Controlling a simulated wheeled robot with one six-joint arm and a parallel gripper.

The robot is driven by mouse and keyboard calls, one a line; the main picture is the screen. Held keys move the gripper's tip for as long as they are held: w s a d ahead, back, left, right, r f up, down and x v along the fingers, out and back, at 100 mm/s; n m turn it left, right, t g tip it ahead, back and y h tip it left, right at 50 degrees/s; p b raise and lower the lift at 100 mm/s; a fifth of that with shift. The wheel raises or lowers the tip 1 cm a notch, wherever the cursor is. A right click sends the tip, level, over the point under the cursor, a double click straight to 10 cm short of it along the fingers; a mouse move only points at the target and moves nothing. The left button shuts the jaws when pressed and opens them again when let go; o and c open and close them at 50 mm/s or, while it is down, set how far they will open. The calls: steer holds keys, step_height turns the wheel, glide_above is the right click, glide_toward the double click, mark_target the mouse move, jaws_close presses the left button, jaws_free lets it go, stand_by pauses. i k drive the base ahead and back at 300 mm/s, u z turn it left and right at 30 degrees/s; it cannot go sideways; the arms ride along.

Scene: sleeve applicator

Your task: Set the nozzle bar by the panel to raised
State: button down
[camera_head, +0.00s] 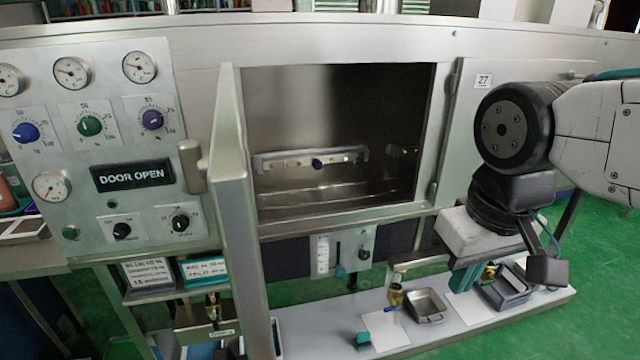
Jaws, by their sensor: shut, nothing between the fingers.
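A pale bar with several small fittings and a blue knob, which looks like the nozzle bar (275,161), runs across the inside of the open chamber. A small panel (362,243) below the chamber opening carries an upright scale, a slot and a dark knob. A larger control panel (75,200) at the left has gauges, knobs and a lit "DOOR OPEN" sign. My gripper (466,278) is at the right, pointing down, shut and empty. It is to the right of the small panel and apart from it. Its fingertips are hard to make out.
The chamber door (238,200) stands open towards me, between the large panel and the chamber. A low grey shelf (400,345) holds a metal tray (427,305), a grey bin (507,290) and small fittings. Green floor is clear at the right.

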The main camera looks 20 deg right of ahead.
mark_target(316, 161)
steer(key=z, duration=2.25)
steer(key=i, duration=2.35)
steer(key=u, duration=3.85)
steer(key=i, duration=0.35)
steer(key=u, duration=0.2)
